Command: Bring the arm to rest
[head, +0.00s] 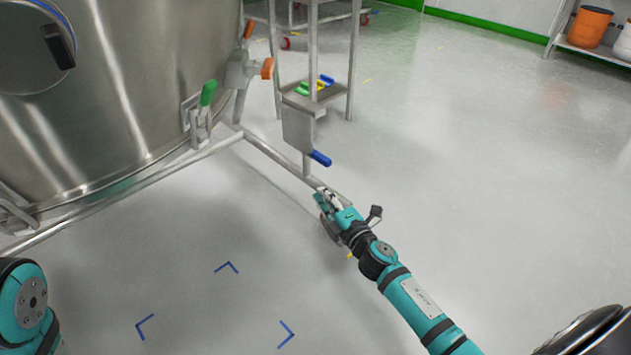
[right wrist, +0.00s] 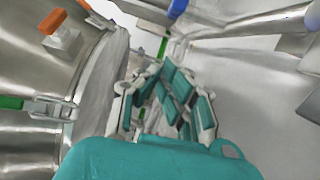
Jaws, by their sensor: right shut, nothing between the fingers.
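My right arm (head: 412,300) reaches from the lower right of the head view over the open floor. Its gripper (head: 326,200) is shut and empty, close in the picture to the steel stand's lower rail. In the right wrist view the teal and white fingers (right wrist: 165,100) fill the middle, with nothing between them. Part of my left arm (head: 28,305) shows at the lower left edge of the head view; its gripper is out of the picture.
A large steel vessel (head: 120,90) with a green-handled clamp (head: 207,94) stands at left. A steel stand (head: 298,125) bears a blue handle (head: 320,158). Blue corner marks (head: 227,267) lie on the floor. The floor at right is clear up to a shelf with an orange tub (head: 589,27).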

